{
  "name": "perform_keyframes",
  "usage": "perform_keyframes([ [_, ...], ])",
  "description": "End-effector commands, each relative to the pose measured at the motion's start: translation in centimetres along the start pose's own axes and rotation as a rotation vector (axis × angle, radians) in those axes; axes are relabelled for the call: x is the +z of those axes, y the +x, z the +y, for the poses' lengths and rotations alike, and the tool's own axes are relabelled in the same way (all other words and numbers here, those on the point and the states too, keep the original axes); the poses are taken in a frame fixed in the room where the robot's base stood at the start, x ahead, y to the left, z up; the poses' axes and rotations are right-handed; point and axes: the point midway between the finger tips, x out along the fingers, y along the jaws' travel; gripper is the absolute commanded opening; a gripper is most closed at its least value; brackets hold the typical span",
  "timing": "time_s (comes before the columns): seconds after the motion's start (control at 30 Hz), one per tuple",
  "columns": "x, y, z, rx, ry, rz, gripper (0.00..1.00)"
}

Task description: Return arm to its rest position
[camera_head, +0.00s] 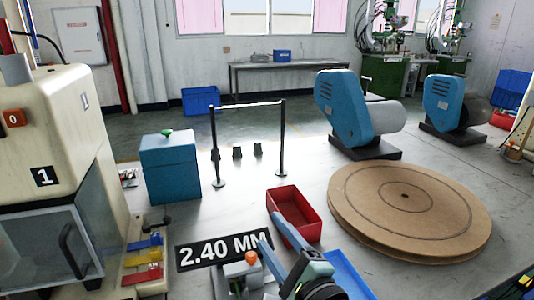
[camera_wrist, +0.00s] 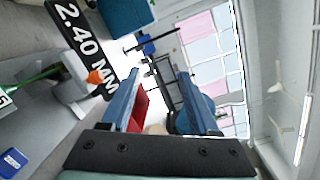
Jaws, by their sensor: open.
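My gripper (camera_head: 270,230) is at the bottom centre of the head view, with its blue fingers pointing away from me toward the red bin. In the wrist view my gripper (camera_wrist: 160,80) shows two blue fingers spread apart with nothing held between them. The red bin (camera_head: 312,227) stands on the table just beyond the fingers. It also shows in the wrist view, partly hidden behind the left finger. My forearm runs out of the head view at the bottom.
A "2.40 MM" sign (camera_head: 222,249) and a small fixture with an orange knob (camera_head: 252,257) are left of my gripper. A cream machine (camera_head: 50,130) stands left. A round wooden disc (camera_head: 450,205) lies right. A blue tray (camera_head: 348,277) is close on the right.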

Motion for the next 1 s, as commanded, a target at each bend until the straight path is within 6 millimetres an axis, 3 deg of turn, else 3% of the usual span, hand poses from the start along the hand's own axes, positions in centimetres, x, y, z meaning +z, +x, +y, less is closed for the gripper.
perform_keyframes([
  [0.03, 2.3, 0.4, -3.6, -0.060, -0.249, 0.023, 0.61],
  [0.1, 5.1, 0.3, -8.1, -0.141, -0.586, 0.087, 0.61],
  [0.27, 12.2, -2.7, -17.6, -0.341, -1.253, 0.304, 0.61],
  [0.37, 16.9, -6.2, -22.5, -0.459, -1.593, 0.496, 0.61],
  [0.5, 23.4, -13.0, -27.9, -0.599, -1.973, 0.851, 0.61],
  [0.57, 25.7, -15.3, -30.2, -0.623, -2.071, 0.985, 0.61],
  [0.6, 26.3, -14.8, -32.2, -0.607, -2.062, 0.964, 0.61],
  [0.8, 29.2, -14.8, -37.7, -0.603, -2.058, 0.957, 0.61],
  [1.0, 31.4, -14.8, -42.0, -0.601, -2.057, 0.953, 0.61],
])
